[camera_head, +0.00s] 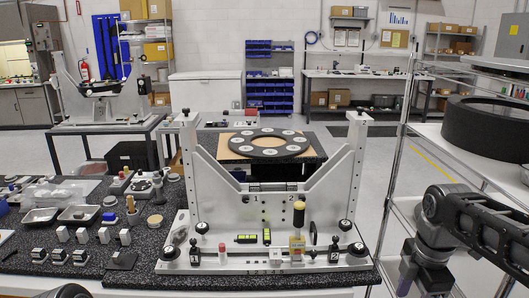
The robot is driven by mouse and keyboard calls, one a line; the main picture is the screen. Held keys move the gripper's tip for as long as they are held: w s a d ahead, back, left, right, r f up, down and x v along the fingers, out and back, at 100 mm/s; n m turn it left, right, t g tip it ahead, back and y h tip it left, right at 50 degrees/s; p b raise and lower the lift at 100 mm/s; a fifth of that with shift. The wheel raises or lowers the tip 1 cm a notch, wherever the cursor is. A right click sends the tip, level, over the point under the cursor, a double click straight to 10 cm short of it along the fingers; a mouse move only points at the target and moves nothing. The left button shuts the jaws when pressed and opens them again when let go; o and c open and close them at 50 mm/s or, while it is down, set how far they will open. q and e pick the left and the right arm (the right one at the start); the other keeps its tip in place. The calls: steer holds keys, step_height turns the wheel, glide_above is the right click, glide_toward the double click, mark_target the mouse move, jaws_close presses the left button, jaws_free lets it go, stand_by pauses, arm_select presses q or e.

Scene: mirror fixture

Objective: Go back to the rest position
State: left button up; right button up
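The white mirror fixture (268,208) stands on a dark speckled table (140,277) in the middle of the view. Part of my dark grey right arm shows at the right edge, beside the table and apart from the fixture. Its gripper is not visible. A small dark rounded piece shows at the bottom left edge, and I cannot tell what it is. No left gripper is visible.
A dark ring with pale discs (269,143) lies flat behind the fixture's upper part. Small parts and trays (77,213) crowd the table's left side. A wire rack (397,190) holding a large black ring (487,128) stands at right. Open floor (345,150) lies behind.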

steer(key=w+a+f+m+t+y, duration=0.1)
steer(key=w+a+f+m+t, duration=0.35)
steer(key=w+f+m, duration=0.35)
steer(key=w+a+f+m+y, duration=0.1)
steer(key=a+f+m+y, duration=0.1)
steer(key=a+f+m, duration=0.7)
steer(key=s+a+f+m+g, duration=0.1)
steer(key=s+a+f, duration=0.4)
steer(key=s+f, duration=0.7)
steer(key=s+a+f+m+g+y, duration=0.1)
steer(key=s+a+f+g, duration=0.2)
steer(key=s+f, duration=0.9)
steer(key=s+a, duration=0.1)
steer(key=a, duration=0.2)
steer(key=shift+s+f+g, duration=0.3)
steer(key=shift+g, duration=0.05)
